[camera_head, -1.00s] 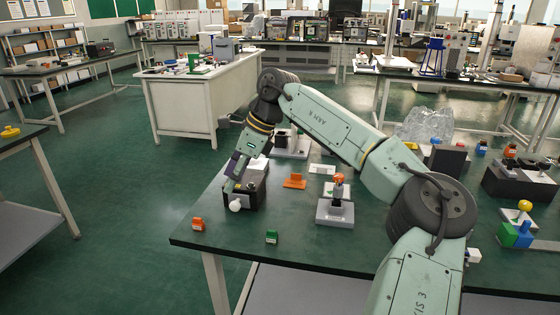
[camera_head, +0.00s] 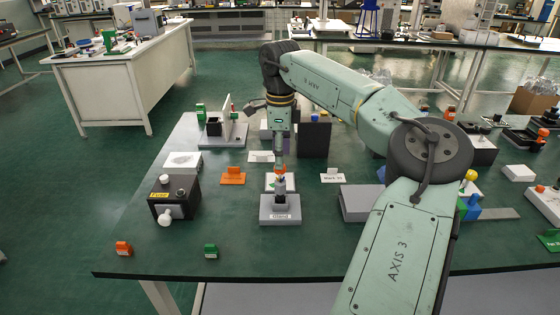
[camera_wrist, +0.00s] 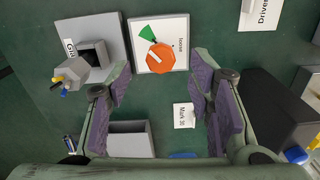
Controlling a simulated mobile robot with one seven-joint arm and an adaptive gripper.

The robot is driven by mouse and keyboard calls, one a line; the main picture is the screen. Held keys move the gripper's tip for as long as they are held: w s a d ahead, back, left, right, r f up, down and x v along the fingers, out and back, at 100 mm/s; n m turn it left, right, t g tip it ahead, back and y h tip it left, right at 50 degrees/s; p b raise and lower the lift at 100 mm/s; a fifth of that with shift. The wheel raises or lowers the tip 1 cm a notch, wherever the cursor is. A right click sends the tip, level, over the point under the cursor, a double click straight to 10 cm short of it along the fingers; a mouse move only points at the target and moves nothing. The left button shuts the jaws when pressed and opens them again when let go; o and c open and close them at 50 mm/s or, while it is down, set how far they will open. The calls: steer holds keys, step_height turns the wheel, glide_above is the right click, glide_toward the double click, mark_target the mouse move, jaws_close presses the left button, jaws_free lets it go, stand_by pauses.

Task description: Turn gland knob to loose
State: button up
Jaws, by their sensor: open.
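The gland knob (camera_wrist: 160,57) is an orange octagon with a short white stripe, on a white square plate (camera_wrist: 182,27) in the wrist view. A green wedge (camera_wrist: 147,34) touches its upper left side, and the word "loose" is printed at its upper right. The stripe slants toward the upper left. A grey block (camera_head: 280,207) labelled as the gland stands beside the plate in the head view. My gripper (camera_wrist: 162,80) is open and empty, its purple-padded fingers apart on either side of the knob's line.
A black box (camera_head: 174,197) with a white knob stands left of the gland. A "Mark 3D" card (camera_head: 333,176), a grey box (camera_head: 362,203) and a dark upright block (camera_head: 314,138) stand to the right or behind. The front table strip is mostly clear.

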mark_target(280, 173)
steer(key=shift+f, duration=1.7)
jaws_close()
